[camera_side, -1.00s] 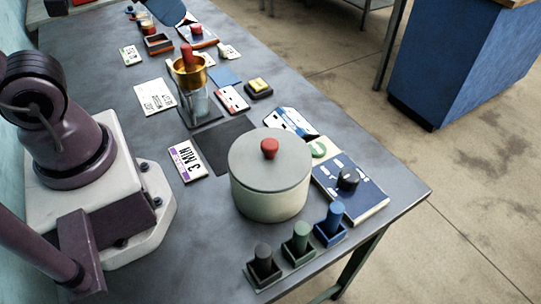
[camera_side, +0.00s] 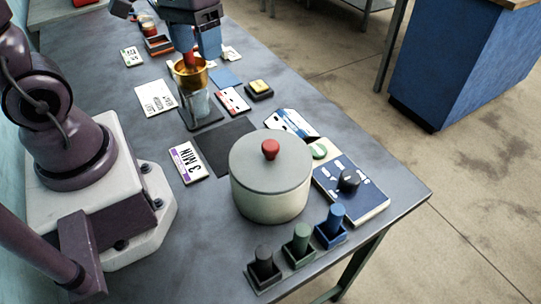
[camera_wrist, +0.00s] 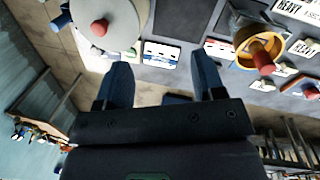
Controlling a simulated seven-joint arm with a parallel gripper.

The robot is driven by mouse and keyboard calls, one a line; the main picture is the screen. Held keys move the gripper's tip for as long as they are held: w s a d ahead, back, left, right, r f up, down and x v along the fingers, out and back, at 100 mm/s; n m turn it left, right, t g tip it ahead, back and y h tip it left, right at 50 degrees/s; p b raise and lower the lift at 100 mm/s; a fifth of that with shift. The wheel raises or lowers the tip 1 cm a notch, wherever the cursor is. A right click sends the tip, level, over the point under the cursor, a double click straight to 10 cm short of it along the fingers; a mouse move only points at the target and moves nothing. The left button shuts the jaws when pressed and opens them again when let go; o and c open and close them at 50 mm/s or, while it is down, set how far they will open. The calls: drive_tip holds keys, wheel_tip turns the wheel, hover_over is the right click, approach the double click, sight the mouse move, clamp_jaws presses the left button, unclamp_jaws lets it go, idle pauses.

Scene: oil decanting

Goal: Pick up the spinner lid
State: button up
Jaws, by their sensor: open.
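The spinner lid (camera_side: 250,155) is a round grey disc with a red knob (camera_side: 270,149). It sits flat on the wide cream drum (camera_side: 268,204) near the front of the table. In the wrist view the lid (camera_wrist: 122,22) shows at the upper left, cut by the frame edge. My gripper (camera_side: 196,46) is near the far part of the table, behind the brass funnel in the side view and well apart from the lid. In the wrist view its two blue fingers are spread with nothing between them (camera_wrist: 162,76).
The brass funnel (camera_side: 188,77), with a red piece above it, stands over a clear vessel. A dark square mat (camera_side: 226,146) lies bare behind the drum. A blue dial panel (camera_side: 352,192) is right of the drum. Blue (camera_side: 335,221), green and black pegs stand in front.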

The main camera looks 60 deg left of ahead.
drive_tip(key=w+f+n+g+h, duration=0.45)
drive_tip(key=f+n+h, duration=0.4)
drive_tip(key=f, duration=0.25)
drive_tip(key=n+t+h, duration=0.1)
drive_tip(key=n+h, duration=0.2)
approach(268, 140)
drive_tip(key=x, duration=0.4)
drive_tip(key=shift+s+d+r, duration=0.1)
drive_tip(key=shift+s+r, duration=0.05)
drive_tip(key=shift+s, duration=0.25)
drive_tip(key=d+f, duration=0.1)
drive_tip(key=d, duration=0.1)
drive_tip(key=d+f, duration=0.1)
drive_tip(key=d, duration=0.1)
drive_tip(key=shift+s+f, duration=0.15)
drive_tip(key=shift+f, duration=0.2)
drive_tip(key=shift+s+d+f, duration=0.1)
drive_tip(key=shift+d+f, duration=0.1)
drive_tip(key=shift+d, duration=0.2)
drive_tip(key=c, duration=1.1)
drive_tip(key=shift+o, duration=0.2)
drive_tip(key=shift+r, duration=0.1)
